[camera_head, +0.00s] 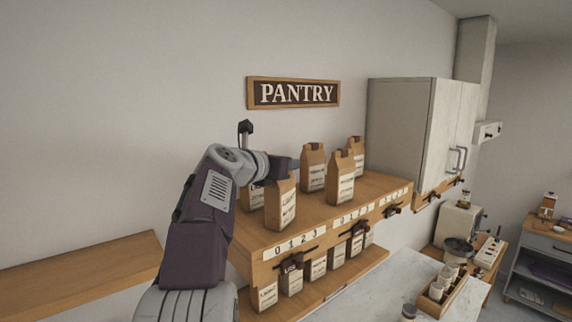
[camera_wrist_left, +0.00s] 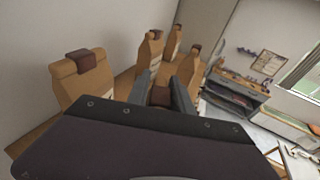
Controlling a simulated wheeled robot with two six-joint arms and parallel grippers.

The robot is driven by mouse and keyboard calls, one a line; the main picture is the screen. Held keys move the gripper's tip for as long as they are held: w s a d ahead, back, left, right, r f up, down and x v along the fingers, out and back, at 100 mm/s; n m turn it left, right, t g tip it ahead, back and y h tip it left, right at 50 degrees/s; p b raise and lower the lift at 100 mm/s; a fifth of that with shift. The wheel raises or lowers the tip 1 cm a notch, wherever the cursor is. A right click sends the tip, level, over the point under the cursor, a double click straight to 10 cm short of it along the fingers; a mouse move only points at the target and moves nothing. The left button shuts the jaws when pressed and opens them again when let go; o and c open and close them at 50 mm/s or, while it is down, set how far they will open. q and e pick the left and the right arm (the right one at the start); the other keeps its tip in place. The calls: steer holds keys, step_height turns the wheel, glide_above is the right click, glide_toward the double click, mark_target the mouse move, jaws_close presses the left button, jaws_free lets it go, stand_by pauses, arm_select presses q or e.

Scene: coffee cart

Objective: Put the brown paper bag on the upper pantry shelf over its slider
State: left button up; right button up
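My left gripper (camera_head: 286,165) is at the top of a brown paper bag (camera_head: 281,205) with a white label, over the left end of the upper pantry shelf (camera_head: 318,212). In the left wrist view the fingers (camera_wrist_left: 161,92) flank the bag's dark folded top (camera_wrist_left: 160,97) closely and look shut on it. The bag is upright; I cannot tell whether its base touches the shelf. A slider (camera_head: 290,265) with a dark knob is on the shelf's front edge below it, beside a 0 1 2 3 scale. My right gripper is not in view.
Several other bags stand on the upper shelf, one just behind the held bag (camera_head: 251,196) and others (camera_head: 312,170) to the right. More bags line the lower shelf (camera_head: 345,277). A white cabinet (camera_head: 405,125) bounds the right. An empty shelf (camera_head: 80,270) is at left.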

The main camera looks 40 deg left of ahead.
arm_select(q)
steer(key=shift+o, duration=1.4)
steer(key=shift+w, duration=0.25)
steer(key=shift+s, duration=0.35)
steer(key=b+v, duration=0.3)
steer(key=v, duration=0.5)
steer(key=shift+s+d+r, duration=0.15)
steer(key=shift+s, duration=0.1)
steer(key=shift+w, duration=0.1)
